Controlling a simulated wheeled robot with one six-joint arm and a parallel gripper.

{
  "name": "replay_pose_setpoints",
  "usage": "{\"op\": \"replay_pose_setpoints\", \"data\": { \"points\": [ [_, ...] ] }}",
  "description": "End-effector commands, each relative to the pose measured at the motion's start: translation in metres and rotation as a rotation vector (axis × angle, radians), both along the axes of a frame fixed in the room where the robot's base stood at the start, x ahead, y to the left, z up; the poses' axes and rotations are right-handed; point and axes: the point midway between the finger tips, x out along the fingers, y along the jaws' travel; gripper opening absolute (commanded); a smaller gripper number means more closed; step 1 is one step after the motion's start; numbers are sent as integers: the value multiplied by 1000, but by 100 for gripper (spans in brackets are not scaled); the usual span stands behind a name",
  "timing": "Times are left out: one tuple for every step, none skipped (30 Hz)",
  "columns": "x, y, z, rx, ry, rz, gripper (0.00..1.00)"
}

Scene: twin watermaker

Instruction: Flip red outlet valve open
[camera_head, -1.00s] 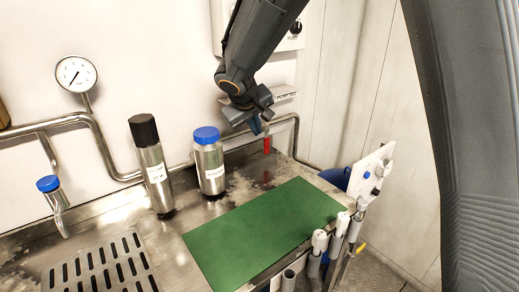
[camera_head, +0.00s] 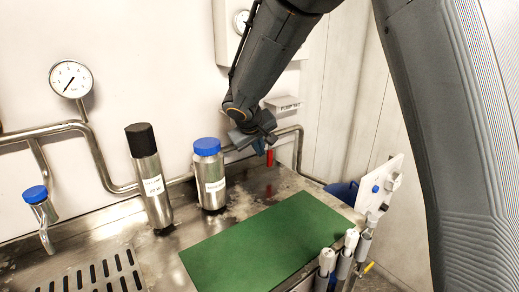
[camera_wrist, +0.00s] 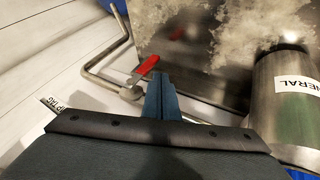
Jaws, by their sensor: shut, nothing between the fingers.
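The red outlet valve handle (camera_wrist: 147,65) shows in the wrist view, on a metal valve body at the bend of a steel pipe (camera_wrist: 129,91). In the head view the red handle (camera_head: 270,158) shows at the back right of the steel counter, just right of my gripper (camera_head: 259,147). My gripper's blue fingers are shut and empty; in the wrist view the fingertips (camera_wrist: 160,76) are close to the lower side of the handle. I cannot tell whether they touch it.
A blue-capped bottle (camera_head: 210,182) and a black-capped bottle (camera_head: 150,180) stand left of my gripper. A green mat (camera_head: 262,245) covers the front of the counter. White-handled tools (camera_head: 340,255) hang at the right edge. A pressure gauge (camera_head: 70,80) is at far left.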

Motion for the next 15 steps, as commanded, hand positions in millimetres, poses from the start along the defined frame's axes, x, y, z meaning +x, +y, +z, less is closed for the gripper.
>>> {"op": "replay_pose_setpoints", "data": {
  "points": [
    [5, -3, -8, -3, 4, -2, 0],
    [8, -4, -12, -4, 4, -1, 0],
    [12, -5, -18, -1, 3, -2, 0],
    [15, -6, -22, -2, 4, -1, 0],
    [18, -7, -26, -2, 4, -1, 0],
    [21, -8, -30, -2, 3, -2, 0],
    [24, -8, -34, -3, 3, -1, 0],
    [26, -9, -37, -2, 3, 0, 0],
    [29, -10, -42, 0, 3, -1, 0],
    [31, -10, -45, -2, 3, 0, 0],
    [33, -11, -47, -1, 2, 0, 0],
    [36, -12, -50, -1, 3, -1, 0],
    [37, -12, -52, -1, 1, -1, 0],
    [38, -13, -53, -1, 1, -1, 0],
    [40, -13, -55, -1, 0, -1, 0]
  ]
}}
